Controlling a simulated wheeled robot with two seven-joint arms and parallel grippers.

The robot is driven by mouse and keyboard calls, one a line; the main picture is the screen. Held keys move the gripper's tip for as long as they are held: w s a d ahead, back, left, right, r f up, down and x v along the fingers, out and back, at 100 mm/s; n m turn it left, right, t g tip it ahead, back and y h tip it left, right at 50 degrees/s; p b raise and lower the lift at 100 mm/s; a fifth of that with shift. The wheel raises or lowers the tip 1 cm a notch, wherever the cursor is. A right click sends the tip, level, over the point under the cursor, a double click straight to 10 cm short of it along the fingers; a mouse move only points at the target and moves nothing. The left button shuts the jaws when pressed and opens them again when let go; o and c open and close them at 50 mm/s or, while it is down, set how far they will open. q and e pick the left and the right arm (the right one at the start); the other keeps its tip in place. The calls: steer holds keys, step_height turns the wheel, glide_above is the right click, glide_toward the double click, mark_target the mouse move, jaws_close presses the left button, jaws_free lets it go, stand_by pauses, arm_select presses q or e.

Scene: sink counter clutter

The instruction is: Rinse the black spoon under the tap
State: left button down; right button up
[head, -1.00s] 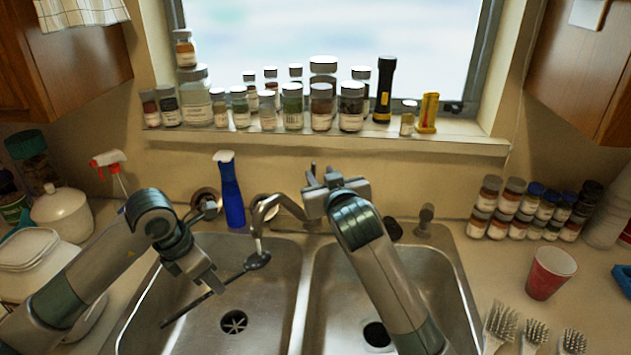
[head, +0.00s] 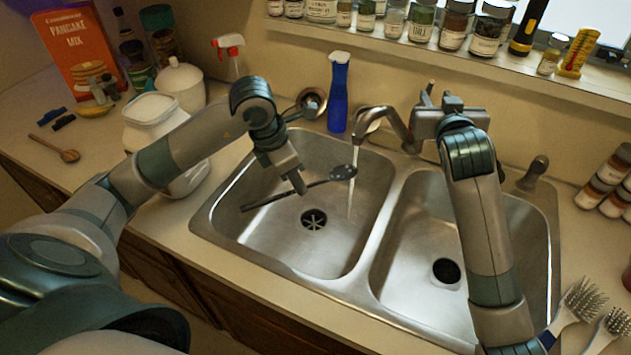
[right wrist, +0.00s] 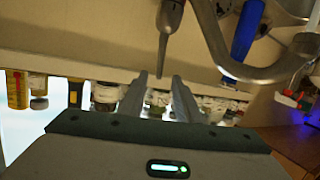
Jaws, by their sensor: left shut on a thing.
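The black spoon (head: 343,173) is held over the left sink basin (head: 240,235) in the head view, its bowl toward the tap. My left gripper (head: 299,184) is shut on its handle. The tap (head: 385,113) curves over the basin, and a thin water stream (head: 351,200) falls from it at the right edge of the spoon bowl. How much water strikes the bowl is hard to tell. My right gripper (head: 432,97) is behind the sink beside the tap's base. In the right wrist view its fingers (right wrist: 159,78) are apart and empty, with the tap lever (right wrist: 168,42) just beyond them.
A white canister (head: 155,130) is close to my left arm. Brushes (head: 580,303) lie at the right front. Jars (head: 455,25) line the sill. The right basin (head: 405,250) is empty.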

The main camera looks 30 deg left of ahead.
steer(key=shift+f+b, duration=0.65)
steer(key=shift+f, duration=0.05)
jaws_close()
step_height(320, 180, down, 12)
steer(key=w+g+y, duration=0.3)
steer(key=g+y, duration=0.1)
steer(key=g, duration=0.4)
arm_select(q)
steer(key=s, duration=0.2)
steer(key=s+a, duration=0.1)
steer(key=s, duration=0.1)
steer(key=shift+a, duration=0.15)
arm_select(e)
steer(key=w+d+r+m+g+y, duration=0.1)
steer(key=w+d+r+m+y, duration=0.2)
steer(key=d+r+y, duration=0.6)
steer(key=shift+w+d+r+y, duration=0.15)
steer(key=shift+w+r+y, duration=0.1)
steer(key=shift+r+y, duration=0.4)
steer(key=shift+f, duration=0.1)
